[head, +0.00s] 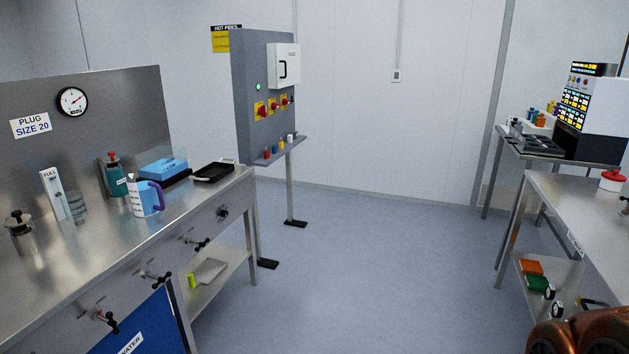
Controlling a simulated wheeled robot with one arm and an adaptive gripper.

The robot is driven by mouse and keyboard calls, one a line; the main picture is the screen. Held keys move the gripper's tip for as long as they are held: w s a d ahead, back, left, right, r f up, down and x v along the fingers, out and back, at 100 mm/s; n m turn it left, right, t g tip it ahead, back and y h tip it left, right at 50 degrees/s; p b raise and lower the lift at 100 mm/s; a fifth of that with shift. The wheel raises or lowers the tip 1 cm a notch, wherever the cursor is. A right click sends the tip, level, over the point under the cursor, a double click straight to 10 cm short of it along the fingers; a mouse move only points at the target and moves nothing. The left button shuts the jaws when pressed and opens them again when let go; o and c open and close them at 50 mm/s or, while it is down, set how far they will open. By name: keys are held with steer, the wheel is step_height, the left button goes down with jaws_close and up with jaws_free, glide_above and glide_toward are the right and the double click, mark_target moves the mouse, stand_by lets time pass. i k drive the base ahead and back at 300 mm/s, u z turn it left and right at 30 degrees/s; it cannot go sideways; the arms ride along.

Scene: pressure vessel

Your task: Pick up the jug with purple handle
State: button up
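The jug with purple handle (145,198) stands upright on the steel counter (100,240) at the left in the head view. Its body is pale with a light blue lower part, and it has dark markings. The purple handle is on its right side, facing the counter's front right. My gripper is not in view.
Near the jug are a teal bottle with a red top (116,178), a blue box (163,168), a black tray (214,172) and a white FULL gauge (54,194). Valve handles stick out from the counter front. A control panel (262,95) stands behind. The middle floor (370,265) is clear.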

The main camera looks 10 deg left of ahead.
mark_target(145, 195)
steer(key=u, duration=0.25)
steer(key=i, duration=1.7)
steer(key=u, duration=1.25)
steer(key=i, duration=0.95)
steer(key=u, duration=1.45)
steer(key=i, duration=0.5)
steer(key=u, duration=0.35)
